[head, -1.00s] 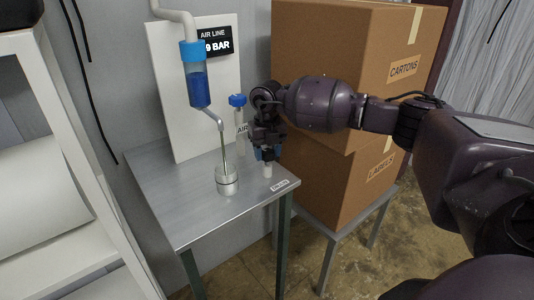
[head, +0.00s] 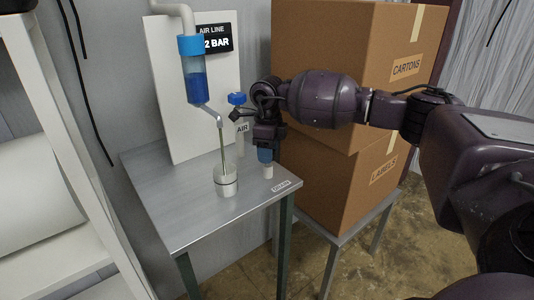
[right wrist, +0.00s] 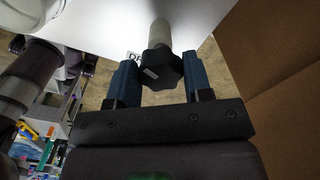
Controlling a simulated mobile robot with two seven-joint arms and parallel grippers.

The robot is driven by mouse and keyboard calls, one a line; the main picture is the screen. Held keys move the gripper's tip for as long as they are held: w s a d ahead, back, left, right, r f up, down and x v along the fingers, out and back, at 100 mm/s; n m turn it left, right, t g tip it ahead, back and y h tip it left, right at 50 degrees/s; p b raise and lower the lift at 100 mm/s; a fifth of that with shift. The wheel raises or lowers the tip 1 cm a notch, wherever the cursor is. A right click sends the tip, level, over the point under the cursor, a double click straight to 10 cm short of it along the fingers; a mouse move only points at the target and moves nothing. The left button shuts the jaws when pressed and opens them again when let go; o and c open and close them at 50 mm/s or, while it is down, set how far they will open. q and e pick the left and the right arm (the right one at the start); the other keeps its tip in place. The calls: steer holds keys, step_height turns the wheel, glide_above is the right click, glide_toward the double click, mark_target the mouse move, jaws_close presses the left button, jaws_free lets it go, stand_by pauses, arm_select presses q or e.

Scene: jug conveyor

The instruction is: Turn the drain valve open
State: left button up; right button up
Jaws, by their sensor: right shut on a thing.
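The drain valve stands at the right front of the metal table, by its DRAIN label (head: 280,186). Its pale stem (head: 268,172) shows below my right gripper (head: 266,155). In the right wrist view its black lobed knob (right wrist: 160,72) sits between the blue fingers of my right gripper (right wrist: 162,82), which is shut on it. A white mark shows on the knob. A clear bowl of blue liquid (head: 196,88) hangs at the back, and a thin stream runs from its spout into a small cup (head: 226,180). My left gripper is not in view.
A blue-topped AIR valve (head: 237,99) stands close behind my right gripper. Stacked cartons (head: 345,190) stand right of the table (head: 190,220). The table's front is clear.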

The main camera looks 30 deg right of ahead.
steer(key=n, duration=0.2)
steer(key=shift+n+b, duration=0.4)
steer(key=shift+n, duration=0.6)
steer(key=shift+r, duration=0.1)
steer(key=o, duration=0.9)
